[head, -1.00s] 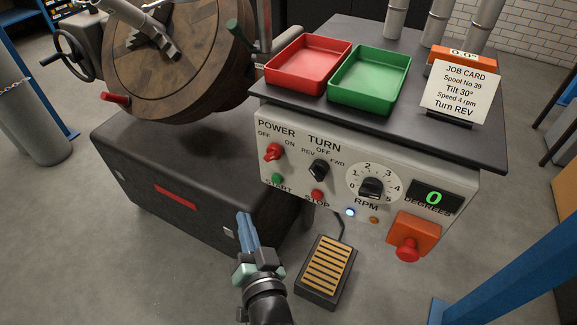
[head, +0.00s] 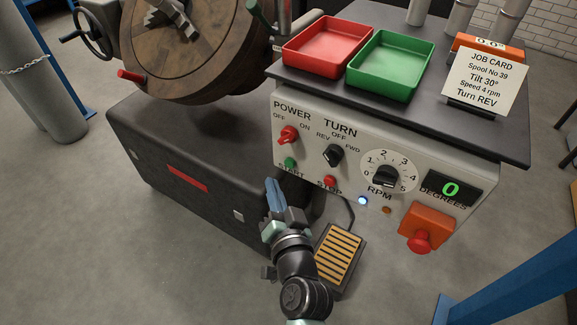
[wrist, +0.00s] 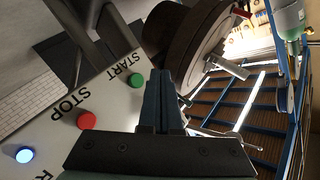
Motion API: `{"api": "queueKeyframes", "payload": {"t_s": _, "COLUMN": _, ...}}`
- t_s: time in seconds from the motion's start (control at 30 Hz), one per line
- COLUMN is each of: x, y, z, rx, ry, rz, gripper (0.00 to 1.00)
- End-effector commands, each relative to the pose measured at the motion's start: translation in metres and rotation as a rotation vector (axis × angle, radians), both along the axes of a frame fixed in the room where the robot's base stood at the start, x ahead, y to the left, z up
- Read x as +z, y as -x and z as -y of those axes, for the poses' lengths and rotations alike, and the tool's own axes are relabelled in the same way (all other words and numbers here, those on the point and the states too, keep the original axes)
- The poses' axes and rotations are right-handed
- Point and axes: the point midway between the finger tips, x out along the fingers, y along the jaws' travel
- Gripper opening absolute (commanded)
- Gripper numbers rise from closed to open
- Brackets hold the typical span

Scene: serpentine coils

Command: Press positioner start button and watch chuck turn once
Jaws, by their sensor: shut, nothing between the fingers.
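The green START button (head: 290,162) is on the left of the control panel (head: 350,215), under the POWER switch (head: 288,135). It also shows in the wrist view (wrist: 136,80), just left of the fingertips. My gripper (head: 271,182) is shut and empty, its blue fingers pointing up just below and left of START, apparently apart from it. The red STOP button (head: 330,181) is to the right. The TURN knob (head: 333,156) has its white mark toward REV. The round chuck (head: 185,50) stands tilted at the upper left. The display (head: 450,190) reads 0.
A red tray (head: 325,42) and a green tray (head: 390,66) sit on the cabinet top beside the job card (head: 484,80). A red emergency button (head: 419,240) sticks out at the lower right. A foot pedal (head: 338,256) lies on the floor beside my arm.

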Motion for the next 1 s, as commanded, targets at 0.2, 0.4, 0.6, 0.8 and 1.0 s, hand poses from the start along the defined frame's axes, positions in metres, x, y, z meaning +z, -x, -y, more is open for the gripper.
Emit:
{"api": "queueKeyframes", "payload": {"t_s": 0.2, "x": -0.001, "y": -0.02, "z": 0.015, "rx": -0.002, "ry": 0.001, "rz": 0.003, "gripper": 0.0}}
{"api": "queueKeyframes", "payload": {"t_s": 0.4, "x": 0.0, "y": -0.026, "z": 0.02, "rx": -0.001, "ry": 0.0, "rz": 0.001, "gripper": 0.0}}
{"api": "queueKeyframes", "payload": {"t_s": 0.6, "x": 0.0, "y": -0.027, "z": 0.02, "rx": 0.0, "ry": -0.001, "rz": 0.0, "gripper": 0.0}}
{"api": "queueKeyframes", "payload": {"t_s": 0.8, "x": 0.0, "y": -0.027, "z": 0.02, "rx": 0.0, "ry": -0.001, "rz": 0.0, "gripper": 0.0}}
{"api": "queueKeyframes", "payload": {"t_s": 1.0, "x": 0.0, "y": -0.027, "z": 0.019, "rx": 0.0, "ry": 0.0, "rz": 0.0, "gripper": 0.0}}
